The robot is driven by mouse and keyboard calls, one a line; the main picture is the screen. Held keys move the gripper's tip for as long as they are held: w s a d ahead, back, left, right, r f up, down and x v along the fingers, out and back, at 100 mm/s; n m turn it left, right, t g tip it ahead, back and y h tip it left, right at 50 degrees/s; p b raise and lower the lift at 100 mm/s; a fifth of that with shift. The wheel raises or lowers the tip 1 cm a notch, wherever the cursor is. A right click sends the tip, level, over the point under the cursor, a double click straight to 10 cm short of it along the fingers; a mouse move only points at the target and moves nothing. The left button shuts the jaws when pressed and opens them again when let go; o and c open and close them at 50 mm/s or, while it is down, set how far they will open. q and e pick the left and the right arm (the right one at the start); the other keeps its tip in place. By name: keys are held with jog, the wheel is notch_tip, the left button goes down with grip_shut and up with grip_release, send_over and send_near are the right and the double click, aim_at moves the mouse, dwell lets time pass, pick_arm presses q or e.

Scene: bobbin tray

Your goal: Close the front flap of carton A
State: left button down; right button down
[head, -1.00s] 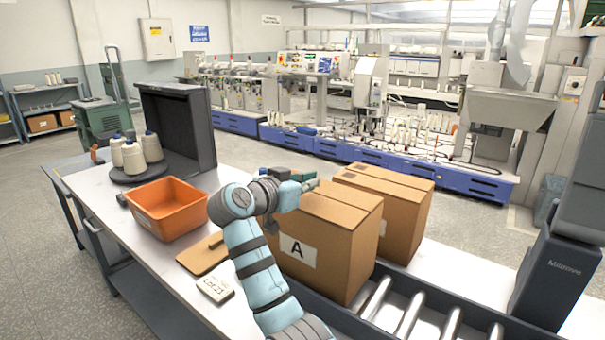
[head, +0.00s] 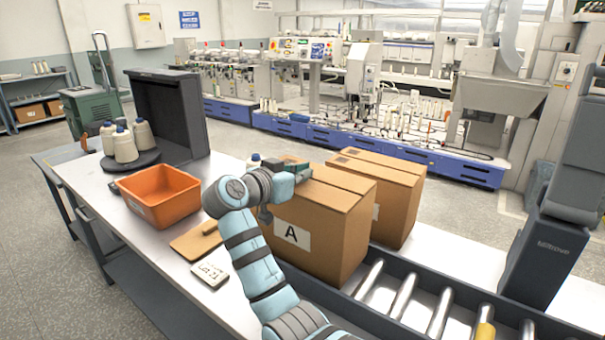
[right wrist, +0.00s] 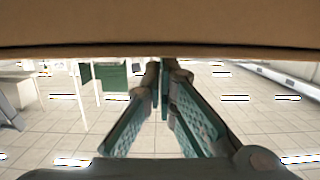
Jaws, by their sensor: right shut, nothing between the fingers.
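Carton A (head: 325,240) is a brown cardboard box with a white "A" label, upright at the table's far edge beside the roller conveyor. Its top looks flat with a seam along it. My right gripper (head: 299,168) is at the left end of its top, partly hidden by my own wrist. In the right wrist view the green fingers (right wrist: 160,75) are together and empty. A cardboard panel (right wrist: 160,28) spans the top of that view, just above the fingertips. I cannot tell whether the front flap lies fully flat. My left gripper is not in view.
A second carton (head: 398,205) stands right behind carton A. An orange bin (head: 160,210), a brown board (head: 190,243) and a "LOT 21" block (head: 210,273) lie on the table (head: 125,205) at left. Roller conveyor (head: 395,300) at front right. Thread cones (head: 124,146) stand further back.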

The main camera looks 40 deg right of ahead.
aim_at(302, 184)
notch_tip(302, 184, up, 4)
jog(key=shift+w+r+p, duration=0.1)
jog(key=shift+p, duration=1.15)
jog(key=b+v, duration=0.1)
jog(key=v, duration=0.9)
jog(key=shift+b, duration=0.3)
jog(key=shift+d+r, duration=0.1)
jog(key=shift+d, duration=0.05)
notch_tip(302, 184, up, 9)
jog(key=p, duration=0.7)
